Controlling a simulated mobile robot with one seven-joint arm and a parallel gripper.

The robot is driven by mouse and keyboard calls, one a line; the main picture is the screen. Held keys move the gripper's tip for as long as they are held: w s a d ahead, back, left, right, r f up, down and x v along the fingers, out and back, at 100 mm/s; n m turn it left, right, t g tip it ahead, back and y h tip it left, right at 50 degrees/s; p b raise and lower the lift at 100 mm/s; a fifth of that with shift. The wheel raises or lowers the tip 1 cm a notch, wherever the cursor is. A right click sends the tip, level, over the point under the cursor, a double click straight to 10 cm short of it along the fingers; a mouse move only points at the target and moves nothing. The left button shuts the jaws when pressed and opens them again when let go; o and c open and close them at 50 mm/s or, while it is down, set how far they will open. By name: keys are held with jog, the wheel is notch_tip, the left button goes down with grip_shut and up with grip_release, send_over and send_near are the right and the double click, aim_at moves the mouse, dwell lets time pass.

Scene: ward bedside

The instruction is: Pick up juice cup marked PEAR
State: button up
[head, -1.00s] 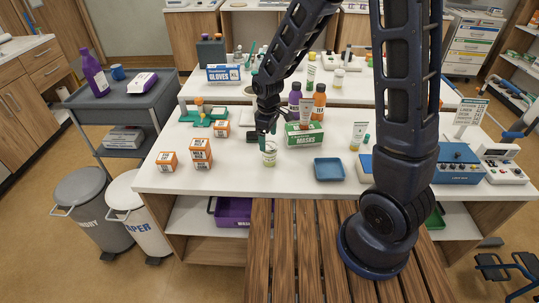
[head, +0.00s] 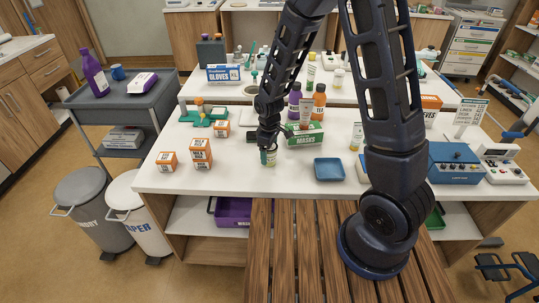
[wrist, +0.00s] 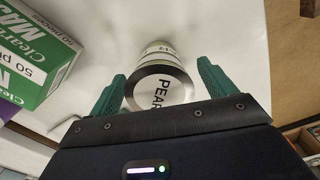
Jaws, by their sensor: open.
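The juice cup marked PEAR (wrist: 160,88) is a small round cup with a pale lid, and the word PEAR reads on its top in the wrist view. In the head view the cup (head: 271,160) stands on the white table near its front edge, partly hidden by my gripper. My gripper (wrist: 160,92) is open, with its two green fingers on either side of the cup in the wrist view. In the head view my gripper (head: 267,152) points down at the cup. Whether the fingers touch the cup cannot be told.
A green and white MASKS box (head: 304,135) stands behind and right of the cup. A blue tray (head: 329,169) lies to the right. Orange-and-white boxes (head: 201,153) stand to the left. The white table (head: 232,178) is clear around the cup's left and front.

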jog(key=c, duration=1.2)
jog(key=shift+o, duration=0.2)
jog(key=shift+r, duration=0.1)
